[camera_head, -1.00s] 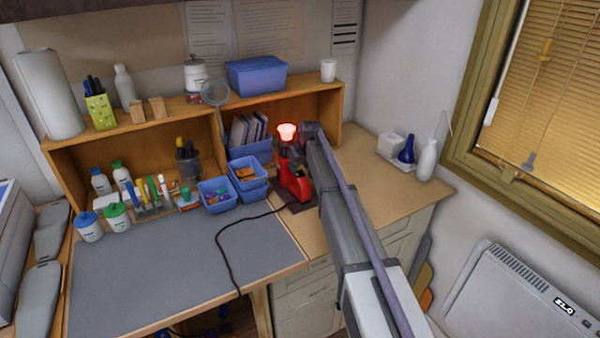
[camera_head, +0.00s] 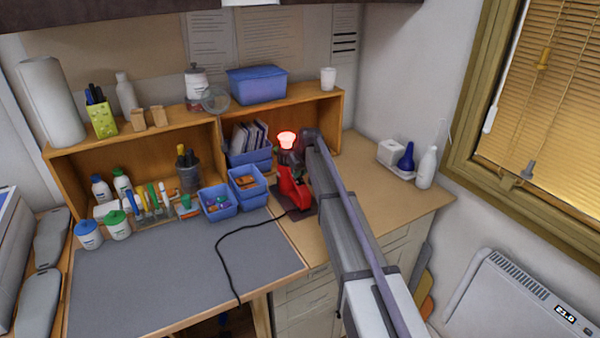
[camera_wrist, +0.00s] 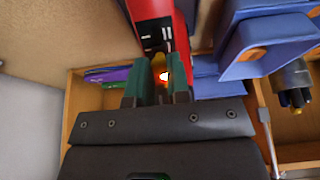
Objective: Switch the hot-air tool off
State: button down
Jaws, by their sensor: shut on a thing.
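The hot-air tool (camera_head: 292,190) is red and stands upright on a dark base at the right end of the bench. Its top nozzle (camera_head: 287,141) glows pinkish red. The tool's red body also shows at the top of the wrist view (camera_wrist: 152,10), with a black and silver part below the red. My gripper (camera_wrist: 158,90) has dark green fingers, shut on part of the tool near its upper body. A bright glow shows between the fingers. Which part is held, and the switch itself, I cannot make out. In the head view my arm hides the tool's right side.
A black cord (camera_head: 228,250) runs from the tool across the grey mat (camera_head: 170,285). Blue bins (camera_head: 247,181) stand close to the left of the tool. The wooden shelf (camera_head: 322,112) is behind it. The counter to the right (camera_head: 390,200) is mostly clear.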

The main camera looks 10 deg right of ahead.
jog(key=shift+w+a+r, duration=0.2)
jog(key=shift+w+r, duration=0.15)
jog(key=shift+w, duration=0.2)
jog(key=shift+w+f, duration=0.1)
jog(key=c, duration=1.1)
grip_release()
jog(key=shift+o, duration=0.2)
jog(key=p+v, duration=1)
jog(key=v, duration=0.1)
jog(key=s+f+m+g+b, duration=0.1)
jog(key=s+f+b, duration=0.4)
jog(key=s, duration=1.5)
jog(key=s+f+m+g+h+b, duration=0.1)
jog(key=s+f+b, duration=0.4)
jog(key=s, duration=1.6)
jog(key=shift+s+a+f+m+g, duration=0.3)
jog(key=shift+f+m+g, duration=0.55)
jog(key=shift+g, duration=0.25)
